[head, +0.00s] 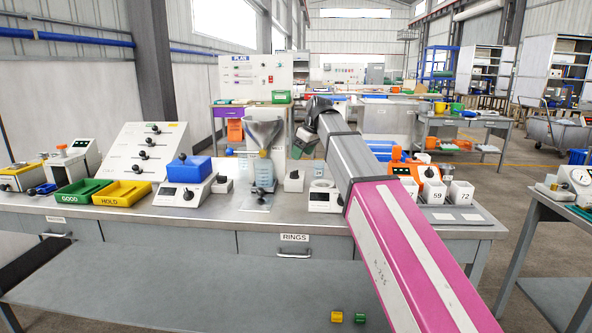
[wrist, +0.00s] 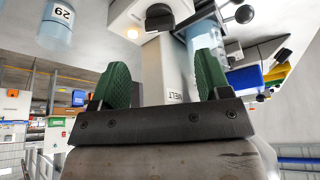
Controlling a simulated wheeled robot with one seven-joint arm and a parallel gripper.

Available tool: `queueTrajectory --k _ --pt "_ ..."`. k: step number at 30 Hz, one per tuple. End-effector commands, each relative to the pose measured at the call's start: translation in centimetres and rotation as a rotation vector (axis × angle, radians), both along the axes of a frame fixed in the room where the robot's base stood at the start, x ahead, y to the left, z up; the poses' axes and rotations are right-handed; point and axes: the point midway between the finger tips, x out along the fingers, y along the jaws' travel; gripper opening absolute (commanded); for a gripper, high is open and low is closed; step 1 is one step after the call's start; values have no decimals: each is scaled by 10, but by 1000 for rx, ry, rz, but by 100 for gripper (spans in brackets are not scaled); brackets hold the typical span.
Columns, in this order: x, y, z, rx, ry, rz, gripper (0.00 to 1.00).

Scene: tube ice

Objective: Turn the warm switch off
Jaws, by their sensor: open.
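In the wrist view, my gripper (wrist: 163,72) shows two green-padded fingers standing wide apart with nothing between them. A white upright face (wrist: 165,75) marked "MELT" shows behind the gap between the fingers. A small white box with a knob (head: 294,181) stands below.
The steel bench (head: 200,222) carries a blue-topped device (head: 187,185), a green tray (head: 82,193), a yellow tray (head: 122,193) and a sloped panel (head: 143,150). White numbered containers (head: 461,193) stand at the right. Yellow (head: 337,316) and green (head: 360,318) blocks lie on the lower grey surface.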

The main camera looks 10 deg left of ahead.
Motion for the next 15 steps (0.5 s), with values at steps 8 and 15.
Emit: queueTrajectory --k 8,15 --pt "8 17 -45 -1 2 0 70" --pt "13 26 -70 -1 0 0 70"
